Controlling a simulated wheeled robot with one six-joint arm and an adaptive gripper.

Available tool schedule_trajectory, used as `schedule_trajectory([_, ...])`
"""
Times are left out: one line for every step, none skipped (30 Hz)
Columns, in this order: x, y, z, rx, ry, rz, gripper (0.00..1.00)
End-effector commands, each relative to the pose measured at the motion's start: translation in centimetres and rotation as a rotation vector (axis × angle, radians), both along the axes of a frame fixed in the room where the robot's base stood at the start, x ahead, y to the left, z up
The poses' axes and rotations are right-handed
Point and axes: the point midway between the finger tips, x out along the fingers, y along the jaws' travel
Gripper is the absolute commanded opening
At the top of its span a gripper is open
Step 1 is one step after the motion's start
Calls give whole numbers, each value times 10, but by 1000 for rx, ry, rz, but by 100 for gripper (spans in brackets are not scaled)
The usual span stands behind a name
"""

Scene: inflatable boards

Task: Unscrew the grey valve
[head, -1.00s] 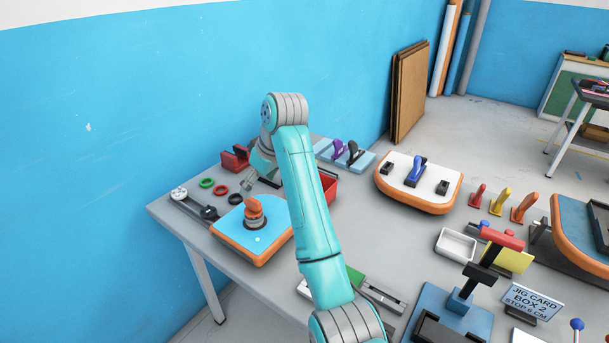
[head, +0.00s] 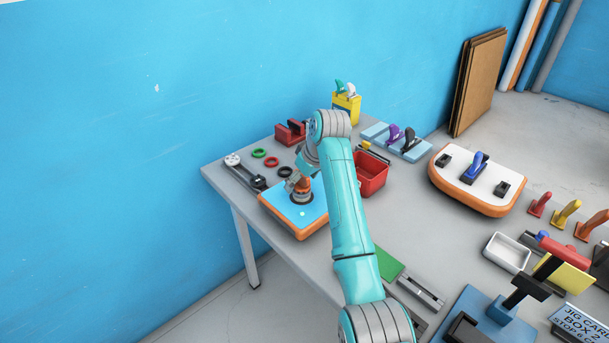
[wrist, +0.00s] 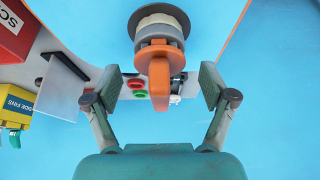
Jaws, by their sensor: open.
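The grey valve (wrist: 162,32) sits in the blue, orange-edged board (head: 297,216) on the table. An orange handle-like piece (wrist: 160,72) stands on the valve and points toward my gripper; it also shows in the head view (head: 303,183). My gripper (wrist: 162,87) is open, with one finger on each side of the orange piece. Gaps show between the piece and both fingers, so I see no contact. In the head view my gripper (head: 296,182) is at the orange piece and partly covers it.
Green and red rings (head: 271,162) lie behind the board, near a black-and-grey tool (head: 245,171). A red bin (head: 371,175) stands right of my arm, and a yellow container (head: 346,108) stands behind it. The blue wall borders the table's back left.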

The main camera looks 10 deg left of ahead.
Motion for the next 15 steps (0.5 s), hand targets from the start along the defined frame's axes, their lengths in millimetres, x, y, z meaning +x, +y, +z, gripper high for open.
schedule_trajectory([0, 0, -1, 0, 0, 0, 83])
schedule_trajectory([0, 0, -1, 0, 0, 0, 83])
schedule_trajectory([0, 0, -1, 0, 0, 0, 83])
schedule_trajectory([0, 0, -1, 0, 0, 0, 83])
schedule_trajectory([0, 0, -1, 0, 0, 0, 83])
schedule_trajectory([0, 0, -1, 0, 0, 0, 83])
schedule_trajectory([0, 0, -1, 0, 0, 0, 83])
schedule_trajectory([0, 0, -1, 0, 0, 0, 83])
schedule_trajectory([0, 0, -1, 0, 0, 0, 73])
schedule_trajectory([0, 0, -1, 0, 0, 0, 66])
schedule_trajectory([0, 0, -1, 0, 0, 0, 58])
schedule_trajectory([0, 0, -1, 0, 0, 0, 48])
schedule_trajectory([0, 0, -1, 0, 0, 0, 41])
schedule_trajectory([0, 0, -1, 0, 0, 0, 33])
schedule_trajectory([0, 0, -1, 0, 0, -1, 23])
